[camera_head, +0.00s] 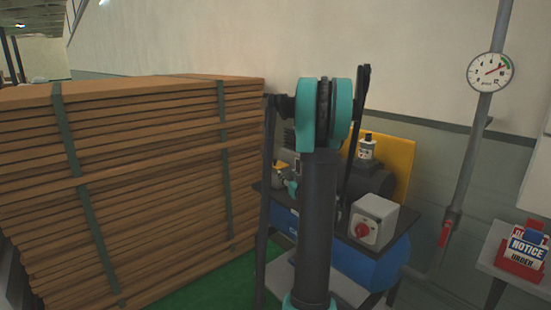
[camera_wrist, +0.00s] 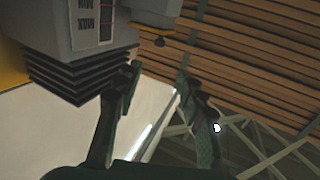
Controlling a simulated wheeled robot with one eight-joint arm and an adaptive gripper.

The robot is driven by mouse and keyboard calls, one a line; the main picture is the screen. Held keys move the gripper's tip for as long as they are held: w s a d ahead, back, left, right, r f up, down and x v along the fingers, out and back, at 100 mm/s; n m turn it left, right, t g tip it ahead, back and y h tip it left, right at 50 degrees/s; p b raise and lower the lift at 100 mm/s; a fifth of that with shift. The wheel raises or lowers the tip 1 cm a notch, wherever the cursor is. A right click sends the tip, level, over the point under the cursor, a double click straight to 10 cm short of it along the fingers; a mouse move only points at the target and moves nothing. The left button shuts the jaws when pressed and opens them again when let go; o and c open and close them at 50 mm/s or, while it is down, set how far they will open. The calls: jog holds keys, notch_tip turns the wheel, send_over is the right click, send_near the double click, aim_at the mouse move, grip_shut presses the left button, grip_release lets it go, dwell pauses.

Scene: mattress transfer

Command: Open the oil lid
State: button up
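My gripper (camera_wrist: 160,75) is open in the wrist view, with its two dark fingers apart and nothing between them. Past the fingertips is the grey machine body (camera_wrist: 75,25), tilted in the picture, with a level window (camera_wrist: 105,20) and dark ribs below it. In the head view the machine is a compressor with a blue tank (camera_head: 376,264), partly hidden by my arm. A white bottle (camera_head: 366,150) with a dark cap stands on it.
A grey switch box (camera_head: 374,221) with a red knob and a yellow guard (camera_head: 400,165) are on the compressor. A tall strapped stack of boards (camera_head: 130,190) fills the left. A wall pipe with a gauge (camera_head: 490,72) and a red-handled valve (camera_head: 446,232) stands at right.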

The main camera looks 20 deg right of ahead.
aim_at(276, 161)
jog(key=w, duration=1.1)
jog(key=w+d, duration=0.1)
jog(key=w, duration=0.5)
jog(key=shift+w, duration=0.2)
jog(key=shift+c, duration=0.5)
grip_shut()
